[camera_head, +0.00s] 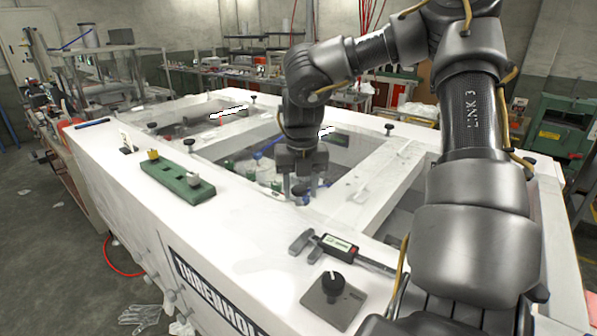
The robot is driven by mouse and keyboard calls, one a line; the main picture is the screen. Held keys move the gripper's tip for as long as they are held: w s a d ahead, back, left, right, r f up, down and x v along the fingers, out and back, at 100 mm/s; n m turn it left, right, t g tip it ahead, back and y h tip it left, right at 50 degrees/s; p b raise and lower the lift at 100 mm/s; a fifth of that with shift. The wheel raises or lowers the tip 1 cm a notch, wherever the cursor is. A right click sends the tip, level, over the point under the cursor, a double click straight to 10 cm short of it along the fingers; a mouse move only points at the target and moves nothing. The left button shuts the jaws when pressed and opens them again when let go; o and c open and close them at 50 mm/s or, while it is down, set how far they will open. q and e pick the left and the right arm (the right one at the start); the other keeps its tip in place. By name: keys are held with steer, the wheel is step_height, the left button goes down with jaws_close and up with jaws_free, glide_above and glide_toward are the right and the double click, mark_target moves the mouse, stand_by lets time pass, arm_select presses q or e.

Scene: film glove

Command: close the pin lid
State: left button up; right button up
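My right gripper (301,187) reaches down over the middle opening of the white bench. Its two fingers look apart, with a gap between them and nothing clearly held. Green-capped and blue-capped items (262,172) show inside that opening, partly behind the gripper. A clear panel (375,172) seems to lie over the bench top right of the gripper; I cannot tell whether it is the pin lid. Small black knobs stand near the openings, one at the front left (189,143) and one at the back right (389,128). My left gripper is not in view.
The white bench top (110,150) has another opening at the back left. A green block with a yellow knob (178,182) lies at the left edge. A digital caliper (340,247) and a black dial on a grey plate (334,298) lie in front. My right arm covers the right side.

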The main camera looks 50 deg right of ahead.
steer(key=shift+o, duration=0.7)
steer(key=shift+w+d, duration=0.15)
steer(key=shift+r, duration=0.15)
steer(key=shift+r, duration=0.2)
step_height(320, 180, up, 10)
steer(key=b, duration=0.2)
steer(key=shift+s+a, duration=0.25)
steer(key=shift+s, duration=0.1)
